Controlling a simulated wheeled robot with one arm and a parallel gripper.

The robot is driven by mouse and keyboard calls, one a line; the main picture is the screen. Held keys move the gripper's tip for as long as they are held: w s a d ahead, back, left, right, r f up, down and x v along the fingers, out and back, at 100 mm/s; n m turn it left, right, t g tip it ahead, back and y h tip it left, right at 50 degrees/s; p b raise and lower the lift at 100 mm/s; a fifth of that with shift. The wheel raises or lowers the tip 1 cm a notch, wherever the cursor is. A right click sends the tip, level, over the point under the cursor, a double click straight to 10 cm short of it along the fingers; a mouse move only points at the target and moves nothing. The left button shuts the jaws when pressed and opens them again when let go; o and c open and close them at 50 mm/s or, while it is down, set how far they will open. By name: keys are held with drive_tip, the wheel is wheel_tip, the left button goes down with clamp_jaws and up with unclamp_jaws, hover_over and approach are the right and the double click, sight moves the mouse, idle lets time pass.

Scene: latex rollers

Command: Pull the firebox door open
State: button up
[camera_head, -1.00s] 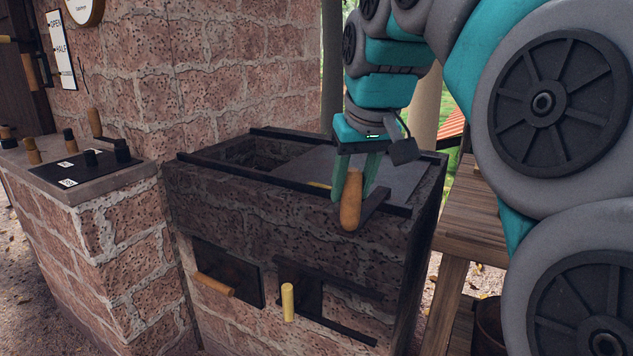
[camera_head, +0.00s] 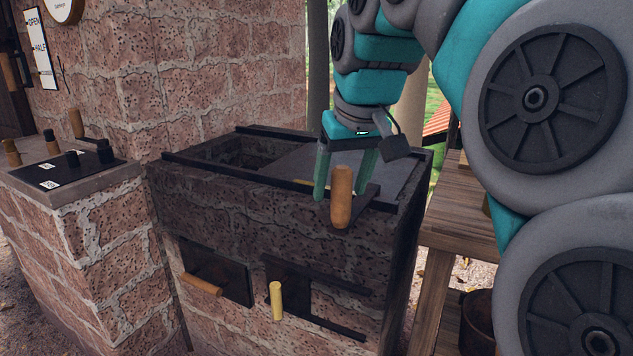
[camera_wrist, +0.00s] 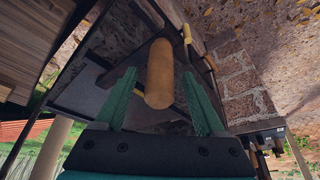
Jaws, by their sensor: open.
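The dark firebox door (camera_head: 232,274) is set low in the front of the brick stove, with a horizontal wooden handle (camera_head: 202,285) across it. It looks shut. My gripper (camera_head: 340,190) is open, high above and to the right of that door, at the stove's top front edge. Its fingers stand on either side of an upright wooden handle (camera_wrist: 160,75) fixed to the dark plate on top (camera_head: 312,166). I see no grip on this handle; contact is unclear. The handle partly hides the space between the fingers.
A yellow upright handle (camera_head: 276,300) on a dark slide with rails is right of the firebox door. A brick ledge (camera_head: 75,182) with several small knobs stands at left. A wooden table (camera_head: 462,215) is at right. The space before the stove front looks clear.

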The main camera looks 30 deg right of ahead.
drive_tip(key=shift+r, duration=0.1)
drive_tip(key=shift+v, duration=3.8)
drive_tip(key=shift+s, duration=0.2)
